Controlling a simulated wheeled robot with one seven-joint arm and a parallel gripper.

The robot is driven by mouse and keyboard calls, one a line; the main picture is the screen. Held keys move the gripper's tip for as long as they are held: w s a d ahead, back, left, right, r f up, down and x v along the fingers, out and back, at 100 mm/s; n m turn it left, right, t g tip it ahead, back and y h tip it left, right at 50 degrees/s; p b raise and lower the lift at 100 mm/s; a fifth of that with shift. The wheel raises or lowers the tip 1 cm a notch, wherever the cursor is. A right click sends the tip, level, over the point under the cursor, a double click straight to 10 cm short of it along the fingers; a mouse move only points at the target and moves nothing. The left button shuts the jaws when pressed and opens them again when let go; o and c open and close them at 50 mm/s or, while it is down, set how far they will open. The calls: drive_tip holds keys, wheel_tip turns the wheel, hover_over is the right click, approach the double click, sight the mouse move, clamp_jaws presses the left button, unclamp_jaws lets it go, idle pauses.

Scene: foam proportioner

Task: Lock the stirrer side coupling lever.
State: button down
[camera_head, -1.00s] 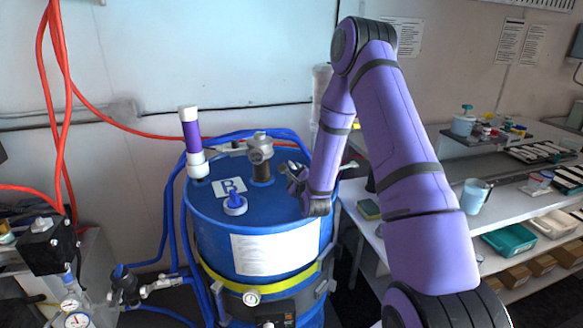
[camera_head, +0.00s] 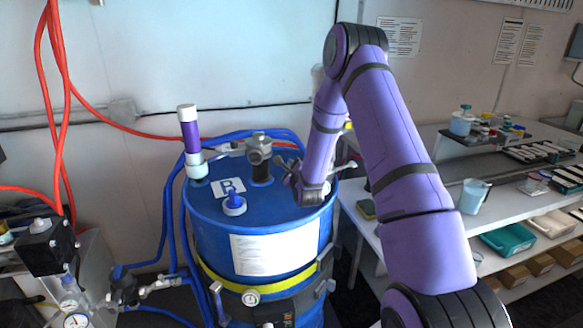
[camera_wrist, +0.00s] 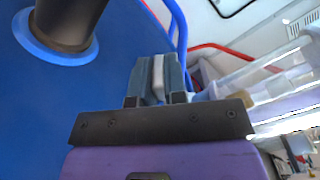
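A blue drum (camera_head: 270,215) stands in front of me. On its lid is a grey metal fitting on a dark stem (camera_head: 259,158); a dark stem also shows at top left in the wrist view (camera_wrist: 68,22). A grey lever-like arm (camera_head: 345,167) sticks out right of my forearm, over the lid's right side. The coupling it belongs to is mostly hidden behind my arm. My gripper (camera_wrist: 158,78) is low over the lid's right part, its fingers close together. A pale strip shows between them; I cannot tell whether it is a lever or finger pads.
A purple tube with white ends (camera_head: 189,140) stands on the lid's left. A small blue-and-white cap (camera_head: 235,203) sits near the front. Blue hoses (camera_head: 172,225) loop around the drum. A shelf bench (camera_head: 450,220) stands to the right.

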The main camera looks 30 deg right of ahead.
drive_tip(key=d+r+m, duration=0.1)
drive_tip(key=m, duration=0.2)
drive_tip(key=shift+s+d+r+m, duration=0.3)
drive_tip(key=shift+d+r+m, duration=0.1)
drive_tip(key=shift+s+d+r+m, duration=0.15)
drive_tip(key=shift+d+r+m, duration=0.25)
drive_tip(key=shift+m, duration=0.5)
drive_tip(key=shift+s+d+r+m, duration=0.15)
drive_tip(key=shift+d+m, duration=0.35)
drive_tip(key=shift+m, duration=0.4)
drive_tip(key=c, duration=1.2)
unclamp_jaws()
drive_tip(key=shift+o, duration=0.2)
